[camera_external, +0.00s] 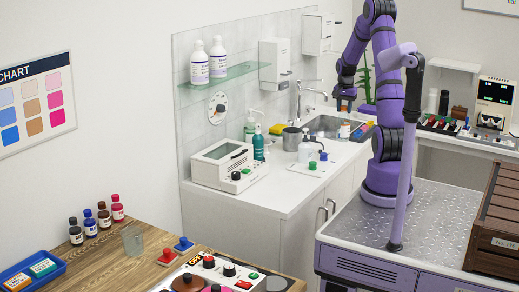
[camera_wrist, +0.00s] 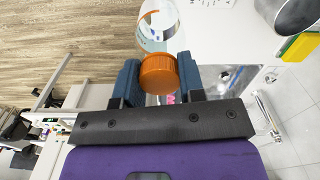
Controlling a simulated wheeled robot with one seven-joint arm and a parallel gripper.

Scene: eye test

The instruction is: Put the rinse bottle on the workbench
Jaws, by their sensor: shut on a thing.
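My gripper (camera_external: 345,102) is above the sink end of the white counter. In the wrist view its blue-grey fingers (camera_wrist: 158,84) are shut on a clear bottle with an orange cap (camera_wrist: 158,72), which I take as the rinse bottle; the cap sits between the fingertips and the body extends beyond them. In the external view a small pale bottle with some orange (camera_external: 344,131) shows just below my gripper; I cannot tell whether its base touches the counter. A wooden-topped bench (camera_external: 145,275), likely the workbench, is at front left.
The bench holds several small bottles (camera_external: 90,227), a clear beaker (camera_external: 132,240), a blue tray (camera_external: 32,272) and a button panel (camera_external: 210,275). The counter holds a white device (camera_external: 229,166), pump bottles (camera_external: 258,145) and a metal cup (camera_external: 291,138). A sink (camera_external: 322,125) is beside my gripper.

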